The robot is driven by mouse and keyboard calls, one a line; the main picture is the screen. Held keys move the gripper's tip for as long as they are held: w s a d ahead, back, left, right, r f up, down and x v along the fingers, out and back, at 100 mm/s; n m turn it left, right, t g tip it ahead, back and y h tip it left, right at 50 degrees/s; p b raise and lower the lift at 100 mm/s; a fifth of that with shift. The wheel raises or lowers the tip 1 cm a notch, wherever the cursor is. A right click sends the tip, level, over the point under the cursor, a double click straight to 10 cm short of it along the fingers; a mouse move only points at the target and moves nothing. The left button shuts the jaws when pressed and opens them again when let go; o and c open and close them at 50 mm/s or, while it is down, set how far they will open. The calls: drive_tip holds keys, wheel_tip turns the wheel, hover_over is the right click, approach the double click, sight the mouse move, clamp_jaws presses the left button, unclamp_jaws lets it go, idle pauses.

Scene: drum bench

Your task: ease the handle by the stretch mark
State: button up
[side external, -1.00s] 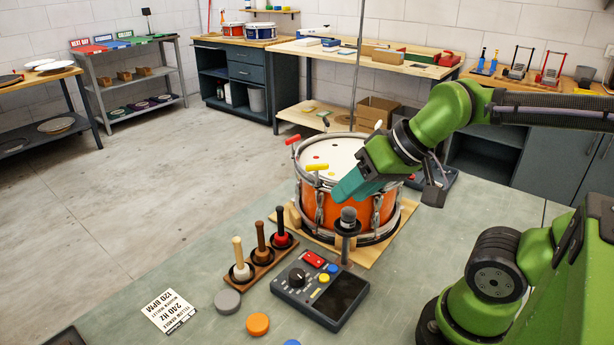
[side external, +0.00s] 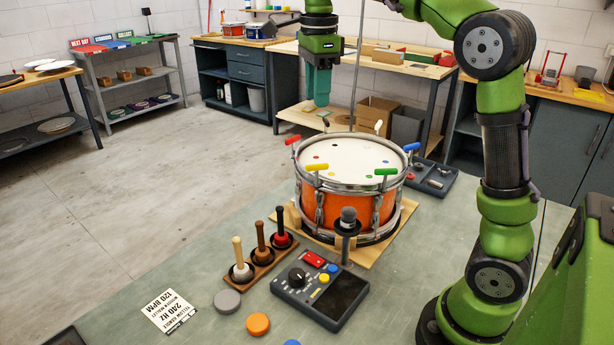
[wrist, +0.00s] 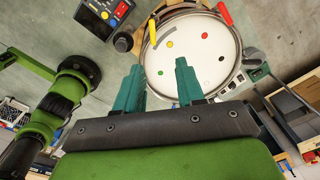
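An orange drum (side external: 345,208) with a pale head (side external: 345,158) stands on a wooden base (side external: 391,240). T-handles line its rim: red (side external: 292,140), yellow (side external: 317,166), green (side external: 385,172), blue (side external: 411,147) and white (side external: 378,124). In the wrist view the yellow handle (wrist: 153,31) is upper left and the red handle (wrist: 225,14) upper right. A grey streak (wrist: 165,36) lies on the head by the yellow handle; I cannot tell whether it is the stretch mark. My gripper (side external: 318,102) hangs high above and behind the drum. Its teal fingers (wrist: 158,66) are apart and empty.
A control box (side external: 320,290) with a knob, a microphone (side external: 348,216) and a mallet rack (side external: 262,258) stand before the drum. A card (side external: 170,311) names the yellow handle. A thin pole (side external: 358,70) rises behind the drum. A tray (side external: 436,180) lies behind right.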

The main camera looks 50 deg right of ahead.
sight(317, 164)
drive_tip(key=shift+m, duration=0.8)
drive_tip(key=f, duration=1.6)
drive_tip(key=shift+s+a+f, duration=0.3)
drive_tip(key=shift+s+f, duration=0.05)
clamp_jaws()
